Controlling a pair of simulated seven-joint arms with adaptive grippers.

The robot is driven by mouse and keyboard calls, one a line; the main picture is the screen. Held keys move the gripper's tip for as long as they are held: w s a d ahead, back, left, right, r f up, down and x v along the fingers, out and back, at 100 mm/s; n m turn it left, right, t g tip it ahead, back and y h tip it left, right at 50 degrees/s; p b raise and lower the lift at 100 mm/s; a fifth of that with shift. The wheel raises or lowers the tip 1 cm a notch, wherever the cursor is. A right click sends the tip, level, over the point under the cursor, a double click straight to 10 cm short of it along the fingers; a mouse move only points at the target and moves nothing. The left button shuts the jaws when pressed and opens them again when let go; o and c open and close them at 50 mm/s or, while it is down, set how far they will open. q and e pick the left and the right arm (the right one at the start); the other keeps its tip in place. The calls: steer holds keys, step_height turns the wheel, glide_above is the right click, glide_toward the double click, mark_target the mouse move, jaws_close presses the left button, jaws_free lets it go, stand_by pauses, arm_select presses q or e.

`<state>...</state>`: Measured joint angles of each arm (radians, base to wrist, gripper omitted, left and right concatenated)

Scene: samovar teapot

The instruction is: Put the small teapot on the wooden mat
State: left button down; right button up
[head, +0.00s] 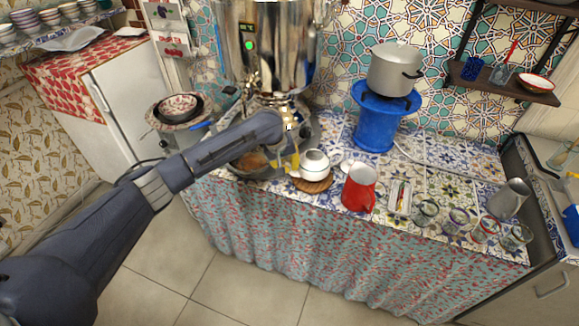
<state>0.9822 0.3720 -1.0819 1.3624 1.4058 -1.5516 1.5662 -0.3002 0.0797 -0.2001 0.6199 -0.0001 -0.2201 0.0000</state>
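The small teapot (315,161) is white and rounded with a darker lid area. It sits upright at the round wooden mat (313,187), whose brown front edge shows beneath it. Whether its base fully touches the mat is hard to tell. My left gripper (285,164) is just left of the teapot, its yellow-tipped fingers pointing down and spread apart. One fingertip is close beside the teapot's left side; I cannot tell if they touch. My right gripper is out of view.
A tall metal samovar (262,45) stands behind my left gripper, above a metal basin (243,165). A red pitcher (359,188) stands right of the mat. A blue burner (376,125) holds a pot (394,70). Several glasses line the counter's right front.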

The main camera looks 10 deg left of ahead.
arm_select(q)
steer(key=shift+f, duration=0.25)
steer(key=c, duration=2.1)
jaws_free()
steer(key=shift+f, duration=0.1)
steer(key=o, duration=0.6)
steer(key=shift+c, duration=0.2)
steer(key=v, duration=1.2)
